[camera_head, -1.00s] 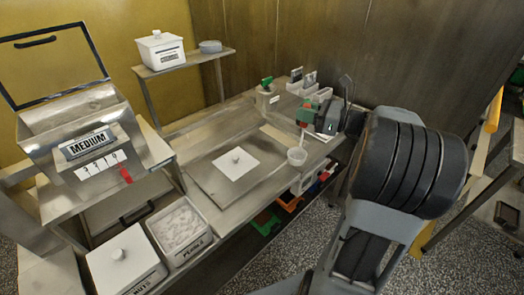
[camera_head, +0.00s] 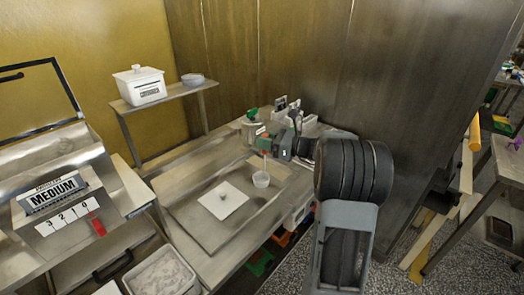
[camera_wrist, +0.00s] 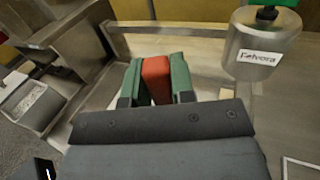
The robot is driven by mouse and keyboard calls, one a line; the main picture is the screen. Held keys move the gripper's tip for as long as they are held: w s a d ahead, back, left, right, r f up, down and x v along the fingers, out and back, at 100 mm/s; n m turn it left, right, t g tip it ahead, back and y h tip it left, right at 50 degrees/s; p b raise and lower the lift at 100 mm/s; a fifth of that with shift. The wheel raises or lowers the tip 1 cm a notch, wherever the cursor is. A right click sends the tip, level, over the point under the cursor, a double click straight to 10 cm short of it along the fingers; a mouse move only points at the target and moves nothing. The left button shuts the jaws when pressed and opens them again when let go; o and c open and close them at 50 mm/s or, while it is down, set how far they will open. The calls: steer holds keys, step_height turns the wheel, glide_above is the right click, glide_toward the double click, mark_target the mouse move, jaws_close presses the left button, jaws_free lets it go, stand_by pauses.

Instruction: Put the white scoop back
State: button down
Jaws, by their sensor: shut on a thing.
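My gripper (camera_head: 268,146) is over the steel bench. In the wrist view its green fingers (camera_wrist: 157,78) are shut on a red grip (camera_wrist: 156,76). In the head view, the white scoop (camera_head: 261,179), a small pale cup, shows just below the gripper. A thin reddish handle seems to join it to the fingers. Whether the cup touches the bench top I cannot tell. The scoop's cup is hidden in the wrist view.
A white lid plate (camera_head: 222,199) with a knob lies on the bench. A labelled steel pot (camera_wrist: 262,48) with a green top stands behind the gripper. A bin of pale pieces (camera_head: 160,275) is at lower left. A white lidded box (camera_head: 138,88) stands on the back shelf.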

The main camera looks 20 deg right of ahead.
mark_target(262, 151)
steer(key=shift+w+a+f, duration=0.15)
steer(key=shift+w+f, duration=0.15)
steer(key=f, duration=0.3)
steer(key=shift+w+f, duration=0.25)
steer(key=shift+f, duration=0.3)
steer(key=c, duration=1)
jaws_free()
steer(key=shift+o, duration=0.2)
